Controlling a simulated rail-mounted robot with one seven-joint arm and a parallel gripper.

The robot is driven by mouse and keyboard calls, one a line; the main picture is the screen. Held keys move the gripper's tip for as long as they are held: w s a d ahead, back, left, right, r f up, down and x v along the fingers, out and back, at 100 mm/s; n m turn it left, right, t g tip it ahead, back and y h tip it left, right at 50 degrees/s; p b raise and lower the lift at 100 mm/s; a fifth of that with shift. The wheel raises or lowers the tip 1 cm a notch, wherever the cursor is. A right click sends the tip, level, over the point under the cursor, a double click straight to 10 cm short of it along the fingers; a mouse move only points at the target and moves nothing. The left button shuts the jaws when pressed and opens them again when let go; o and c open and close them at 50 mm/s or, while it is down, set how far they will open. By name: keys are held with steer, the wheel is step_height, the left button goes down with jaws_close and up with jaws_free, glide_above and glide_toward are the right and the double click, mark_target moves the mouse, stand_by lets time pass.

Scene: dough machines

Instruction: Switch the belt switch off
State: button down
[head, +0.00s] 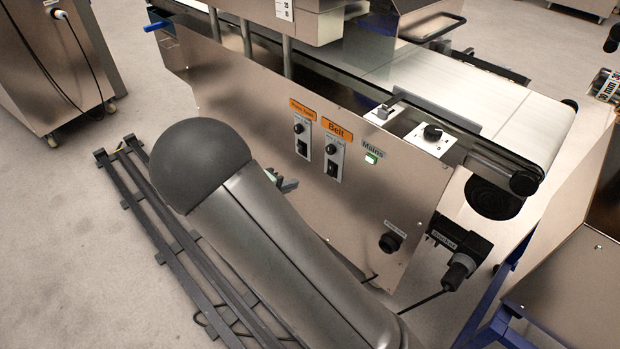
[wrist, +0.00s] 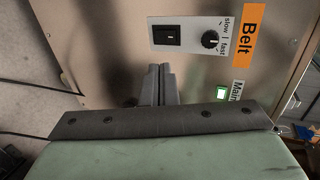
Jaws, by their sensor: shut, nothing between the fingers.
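The belt switch (head: 332,168) is a black rocker on a grey plate on the machine's steel side panel. It sits under an orange "Belt" label (head: 337,131) and a black slow-fast knob (head: 332,149). In the wrist view the belt switch (wrist: 167,37) shows at upper middle, left of the knob (wrist: 210,39). My gripper (wrist: 159,70) is shut and empty, its fingertips pointing at the panel a little below the switch in that picture. A gap seems to remain between fingertips and switch. In the head view my arm hides most of my gripper (head: 288,185).
A similar switch plate (head: 302,138) with an orange label is left of the belt plate. A green-lit mains switch (head: 371,158) is to its right. The conveyor belt (head: 450,85) runs above the panel. Dark floor rails (head: 165,225) lie at left.

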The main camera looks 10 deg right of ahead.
mark_target(329, 172)
steer(key=b+x, duration=0.4)
steer(key=x, duration=0.8)
steer(key=shift+d+f+b, duration=0.1)
steer(key=shift+f+b, duration=0.15)
steer(key=shift+b, duration=0.15)
steer(key=shift+w+d+f, duration=0.1)
steer(key=shift+w+d, duration=0.3)
steer(key=shift+d, duration=0.1)
steer(key=shift+a, duration=0.1)
